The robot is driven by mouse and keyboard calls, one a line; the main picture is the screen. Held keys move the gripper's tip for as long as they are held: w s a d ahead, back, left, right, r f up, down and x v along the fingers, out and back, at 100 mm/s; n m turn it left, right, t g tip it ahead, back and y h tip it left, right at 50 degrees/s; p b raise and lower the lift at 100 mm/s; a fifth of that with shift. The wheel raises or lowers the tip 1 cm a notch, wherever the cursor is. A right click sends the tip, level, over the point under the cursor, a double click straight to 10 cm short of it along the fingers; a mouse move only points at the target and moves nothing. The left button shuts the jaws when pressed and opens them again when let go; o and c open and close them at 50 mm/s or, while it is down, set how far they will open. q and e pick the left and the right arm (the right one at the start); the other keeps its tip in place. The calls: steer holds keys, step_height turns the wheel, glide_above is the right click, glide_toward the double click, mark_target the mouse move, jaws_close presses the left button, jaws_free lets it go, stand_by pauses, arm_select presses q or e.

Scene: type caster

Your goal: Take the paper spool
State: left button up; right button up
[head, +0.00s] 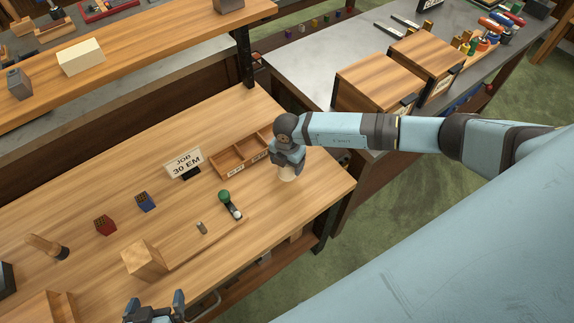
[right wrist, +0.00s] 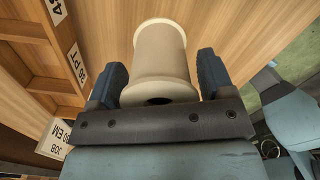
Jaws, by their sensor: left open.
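The paper spool (head: 287,174) is a cream cylinder with flared ends. It stands on the wooden bench near its right end, partly hidden under my right gripper (head: 288,160) in the head view. In the right wrist view the spool (right wrist: 162,55) lies between the two dark fingers of my right gripper (right wrist: 162,68). The fingers are apart, with a visible gap on each side of the spool's body. Its near end is partly covered by the gripper body. My left gripper (head: 154,300) is open and empty at the bottom edge of the head view.
A green-knobbed tool (head: 226,199), a wooden block (head: 143,259) and red (head: 105,225) and blue (head: 145,202) blocks stand further left. The bench's right edge is close to the spool.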

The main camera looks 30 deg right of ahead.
steer(key=c, duration=0.6)
steer(key=shift+o, duration=0.2)
steer(key=shift+r, duration=0.15)
